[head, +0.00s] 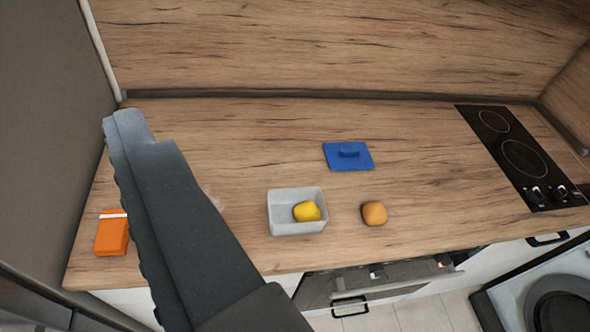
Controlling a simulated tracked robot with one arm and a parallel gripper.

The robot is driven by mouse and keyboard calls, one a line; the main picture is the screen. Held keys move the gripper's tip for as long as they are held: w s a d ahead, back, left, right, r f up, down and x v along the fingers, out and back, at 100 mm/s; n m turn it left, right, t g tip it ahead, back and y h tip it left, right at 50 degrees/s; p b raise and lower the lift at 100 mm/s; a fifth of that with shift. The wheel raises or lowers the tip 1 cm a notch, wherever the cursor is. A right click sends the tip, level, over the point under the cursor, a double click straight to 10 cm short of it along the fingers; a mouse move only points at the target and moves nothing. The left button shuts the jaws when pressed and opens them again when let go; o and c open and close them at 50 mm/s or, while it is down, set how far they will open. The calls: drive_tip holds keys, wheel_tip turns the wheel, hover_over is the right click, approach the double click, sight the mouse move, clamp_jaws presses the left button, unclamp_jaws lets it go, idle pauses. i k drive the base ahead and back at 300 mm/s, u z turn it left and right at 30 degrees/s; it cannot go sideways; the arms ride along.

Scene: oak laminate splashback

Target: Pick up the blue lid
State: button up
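The blue lid (348,156) lies flat on the wooden counter, right of centre, with a raised handle on top. Nothing touches it. My gripper (128,126) is a dark grey shape reaching up from the bottom left, well to the left of the lid and apart from it. I see it nearly edge-on, with its fingers overlapping, so the gap between them is hidden. No held object shows at its tip.
A pale grey open container (297,228) holding a yellow item (307,211) stands in front of the lid. A round orange-brown item (374,213) sits beside it. An orange box (111,234) is at left, a black hob (522,158) at right. The splashback (340,48) rises behind.

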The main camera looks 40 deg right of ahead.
sight(340, 156)
drive_tip(key=z, duration=1.4)
drive_tip(key=k, duration=0.5)
drive_tip(key=z, duration=0.6)
drive_tip(key=i, duration=1.15)
drive_tip(key=u, duration=0.05)
